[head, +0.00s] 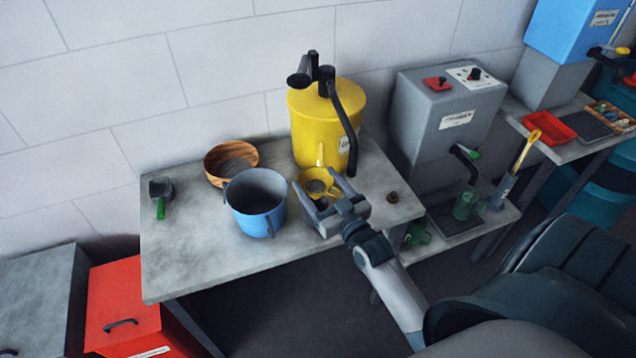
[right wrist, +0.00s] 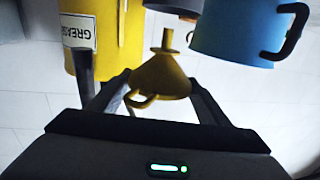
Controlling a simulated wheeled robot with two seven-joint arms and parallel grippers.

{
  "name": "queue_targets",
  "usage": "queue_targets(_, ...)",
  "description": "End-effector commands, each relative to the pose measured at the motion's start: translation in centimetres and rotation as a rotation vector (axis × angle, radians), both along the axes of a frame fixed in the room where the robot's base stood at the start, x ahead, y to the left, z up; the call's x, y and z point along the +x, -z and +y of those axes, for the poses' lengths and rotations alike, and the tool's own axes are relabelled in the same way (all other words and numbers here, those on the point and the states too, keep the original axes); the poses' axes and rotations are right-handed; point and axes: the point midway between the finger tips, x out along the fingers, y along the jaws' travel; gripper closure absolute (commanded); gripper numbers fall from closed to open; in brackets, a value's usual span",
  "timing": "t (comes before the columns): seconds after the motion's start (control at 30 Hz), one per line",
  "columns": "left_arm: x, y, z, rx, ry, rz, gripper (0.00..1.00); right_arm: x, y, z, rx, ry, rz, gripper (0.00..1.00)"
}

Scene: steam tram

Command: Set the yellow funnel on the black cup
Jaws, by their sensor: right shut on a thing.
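The yellow funnel (head: 317,182) is between the fingers of my right gripper (head: 322,192), which is shut on it. In the head view its wide mouth faces up, just in front of the yellow grease can. In the right wrist view, which is upside down, the funnel (right wrist: 160,77) shows its spout and a loop handle, between the fingers (right wrist: 152,88). A small dark cup (head: 160,187) with a green handle stands at the left end of the table, apart from the funnel. My left gripper is not in view.
A blue pot (head: 256,203) and a wooden bowl (head: 231,162) stand between the dark cup and the funnel. The yellow grease can (head: 310,130) is behind the funnel. The table's (head: 190,265) front left is clear. A grey machine (head: 430,120) stands at right.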

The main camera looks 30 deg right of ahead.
Motion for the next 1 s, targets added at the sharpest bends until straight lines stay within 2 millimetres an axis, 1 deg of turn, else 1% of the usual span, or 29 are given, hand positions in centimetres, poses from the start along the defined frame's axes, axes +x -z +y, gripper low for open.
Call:
queue_targets(0.03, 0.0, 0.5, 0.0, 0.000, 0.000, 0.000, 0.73, 0.0, 0.5, 0.0, 0.000, 0.000, 0.000, 0.52)
queue_targets(0.3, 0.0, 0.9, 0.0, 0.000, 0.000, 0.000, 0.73, 0.0, 1.5, 0.0, 0.001, -0.001, 0.000, 0.52)
queue_targets(1.0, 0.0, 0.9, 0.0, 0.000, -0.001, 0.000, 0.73, 0.0, 1.6, 0.0, 0.000, -0.001, -0.001, 0.52)
